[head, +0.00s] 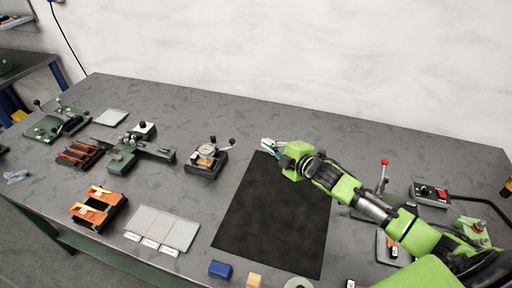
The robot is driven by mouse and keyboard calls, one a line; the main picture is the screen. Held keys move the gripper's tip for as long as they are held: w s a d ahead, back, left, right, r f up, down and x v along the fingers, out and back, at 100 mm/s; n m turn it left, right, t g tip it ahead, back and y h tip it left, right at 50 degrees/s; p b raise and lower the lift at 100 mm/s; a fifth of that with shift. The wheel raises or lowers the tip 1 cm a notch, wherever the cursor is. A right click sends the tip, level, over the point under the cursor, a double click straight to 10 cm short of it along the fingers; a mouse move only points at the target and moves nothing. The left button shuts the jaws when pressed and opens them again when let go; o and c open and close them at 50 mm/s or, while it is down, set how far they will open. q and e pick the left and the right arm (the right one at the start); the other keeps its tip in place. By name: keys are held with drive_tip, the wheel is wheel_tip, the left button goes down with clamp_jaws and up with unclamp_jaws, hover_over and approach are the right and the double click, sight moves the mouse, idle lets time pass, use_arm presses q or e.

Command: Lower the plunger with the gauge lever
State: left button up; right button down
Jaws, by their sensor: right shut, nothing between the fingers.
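The gauge (207,151) stands left of the black mat, on a small dark base with a round dial. Its lever ends in a dark ball (231,142) that points up and to the right. My right gripper (266,144) is shut and empty, to the right of the lever ball and apart from it, above the far left corner of the mat. The plunger is too small to make out. My left gripper is not in view.
A black mat (270,215) covers the middle of the table. Green fixtures (140,150) and orange-and-black holders (98,207) stand at the left. A pale tray (163,227) lies at the front. A red-knobbed lever (384,163) stands behind my right arm.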

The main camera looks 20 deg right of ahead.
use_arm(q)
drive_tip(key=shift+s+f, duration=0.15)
use_arm(e)
drive_tip(key=shift+s+d+r, duration=0.5)
drive_tip(key=shift+s+d, duration=0.05)
drive_tip(key=shift+s, duration=0.25)
